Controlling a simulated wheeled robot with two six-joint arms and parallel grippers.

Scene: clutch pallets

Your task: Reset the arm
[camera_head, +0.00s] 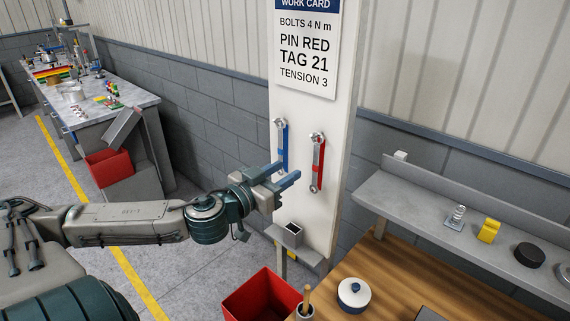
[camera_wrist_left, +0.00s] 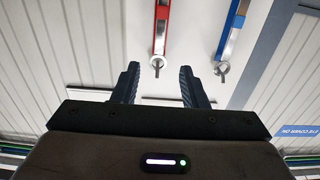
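My left arm comes in from the left in the head view. Its gripper (camera_head: 282,175) is in front of the white panel (camera_head: 345,110), close to the lower ends of two hanging tools. In the left wrist view the same gripper (camera_wrist_left: 160,86) has its two dark fingers apart with nothing between them. A blue-marked tool (camera_head: 282,145) and a red-marked tool (camera_head: 318,162) hang on the panel. The left wrist view also shows the red tool (camera_wrist_left: 161,30) and the blue tool (camera_wrist_left: 232,38), beyond the fingertips. My right gripper is not in view.
A work card (camera_head: 307,45) is on the panel above the tools. A small grey holder (camera_head: 290,235) is below. A red bin (camera_head: 262,300), a wooden bench (camera_head: 400,268) and a grey shelf (camera_head: 440,220) with small parts are nearby. A cluttered workbench (camera_head: 130,97) stands at the back left.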

